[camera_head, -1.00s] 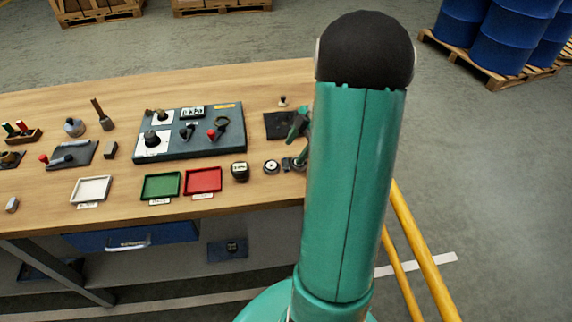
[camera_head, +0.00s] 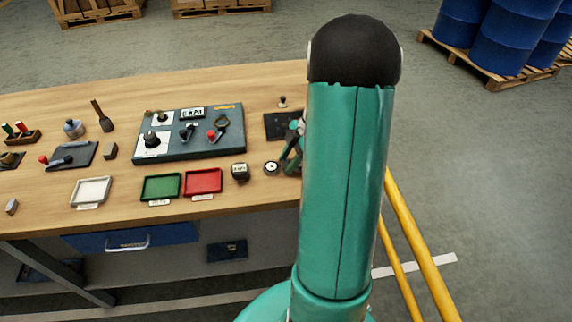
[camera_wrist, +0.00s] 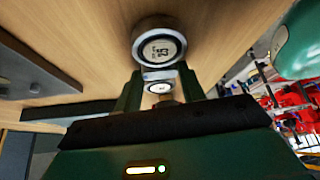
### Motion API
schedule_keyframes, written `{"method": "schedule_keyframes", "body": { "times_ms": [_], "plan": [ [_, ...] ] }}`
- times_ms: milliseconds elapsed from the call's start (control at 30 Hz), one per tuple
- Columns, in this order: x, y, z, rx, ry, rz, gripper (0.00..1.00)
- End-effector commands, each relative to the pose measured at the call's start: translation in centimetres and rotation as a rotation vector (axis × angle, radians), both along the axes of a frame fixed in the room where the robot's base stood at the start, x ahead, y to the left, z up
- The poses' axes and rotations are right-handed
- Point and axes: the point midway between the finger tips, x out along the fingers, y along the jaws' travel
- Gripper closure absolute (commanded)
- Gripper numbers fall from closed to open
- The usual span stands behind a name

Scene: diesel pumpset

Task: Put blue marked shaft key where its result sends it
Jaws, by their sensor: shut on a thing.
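My gripper (camera_wrist: 161,90) is shut on a small pale metal piece (camera_wrist: 160,75), seen between its fingers in the wrist view. It looks like the shaft key, but no blue mark shows on it. In the head view my gripper is mostly hidden behind my arm, at the bench's right end. A white tray (camera_head: 75,195), a green tray (camera_head: 145,189) and a red tray (camera_head: 203,193) stand along the front of the bench and look empty.
A dark test panel (camera_head: 215,149) with knobs and a display stands behind the trays. A small square meter (camera_head: 240,180) and a round dial (camera_head: 271,168) stand right of the red tray. A dark mat (camera_head: 277,126) lies behind them. Yellow rails (camera_head: 408,240) are at right.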

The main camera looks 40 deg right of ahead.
Motion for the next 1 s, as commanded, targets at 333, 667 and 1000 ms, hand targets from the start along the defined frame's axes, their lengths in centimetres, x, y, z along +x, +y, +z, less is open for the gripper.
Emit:
{"method": "schedule_keyframes", "body": {
  "times_ms": [333, 667, 1000],
  "plan": [
    [0.1, -0.1, 1.3, -0.002, -0.002, 0.0, 0.89],
    [-1.6, 2.2, 6.5, -0.004, -0.004, 0.001, 0.89],
    [-5.5, 7.4, 11.0, -0.003, -0.002, 0.002, 0.89]
  ]
}}
